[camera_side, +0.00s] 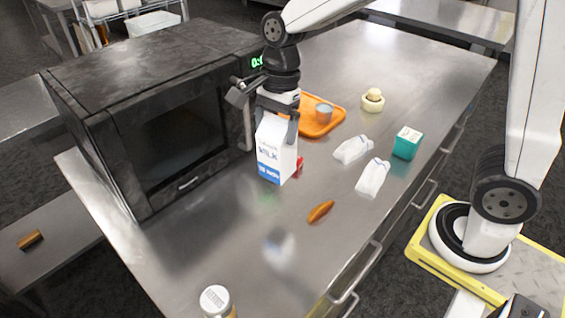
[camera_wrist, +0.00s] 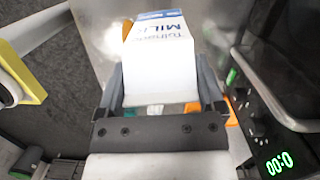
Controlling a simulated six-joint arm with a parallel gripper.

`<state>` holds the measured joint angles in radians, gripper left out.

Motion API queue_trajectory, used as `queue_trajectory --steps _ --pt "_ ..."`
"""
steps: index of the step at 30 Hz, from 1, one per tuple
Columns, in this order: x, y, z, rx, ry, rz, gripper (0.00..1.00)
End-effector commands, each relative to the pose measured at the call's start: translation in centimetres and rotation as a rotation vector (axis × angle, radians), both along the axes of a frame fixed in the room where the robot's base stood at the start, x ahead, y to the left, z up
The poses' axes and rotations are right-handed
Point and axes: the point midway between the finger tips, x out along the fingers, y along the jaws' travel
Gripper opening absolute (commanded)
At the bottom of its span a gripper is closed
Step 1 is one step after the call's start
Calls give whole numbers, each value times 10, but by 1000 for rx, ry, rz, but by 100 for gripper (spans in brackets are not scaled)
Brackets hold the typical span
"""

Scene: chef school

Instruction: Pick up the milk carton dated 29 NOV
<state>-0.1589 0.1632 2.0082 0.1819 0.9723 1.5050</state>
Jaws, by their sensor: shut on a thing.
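A white milk carton (camera_side: 271,150) with blue MILK lettering and a blue band at its base is held upright below my gripper (camera_side: 277,114). The text on the blue band is too small to read for sure, so I cannot confirm the date. The carton's reflection lies well below it, so it appears raised above the steel counter. In the wrist view the carton (camera_wrist: 160,52) sits between the two fingers of my gripper (camera_wrist: 161,82), which is shut on its upper part. No other milk carton is clearly visible.
A black microwave (camera_side: 165,110) stands close left of the carton. An orange tray (camera_side: 334,113) with a metal cup (camera_side: 324,112) lies behind. White crumpled items (camera_side: 353,150), a teal box (camera_side: 407,144), a brown oblong item (camera_side: 321,211) and a jar (camera_side: 216,301) are on the counter.

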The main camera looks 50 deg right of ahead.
Motion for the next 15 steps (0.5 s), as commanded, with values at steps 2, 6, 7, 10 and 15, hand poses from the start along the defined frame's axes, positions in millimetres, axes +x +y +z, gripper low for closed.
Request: queue_trajectory --steps 2,6,7,10,15 --pt "-6 -1 4 0 -3 0 0" --pt "-14 -3 8 0 -3 0 0" --pt "-15 -3 8 0 -3 0 0" --pt "-18 -3 9 0 -1 0 0" --pt "-19 -3 9 0 -1 0 0"
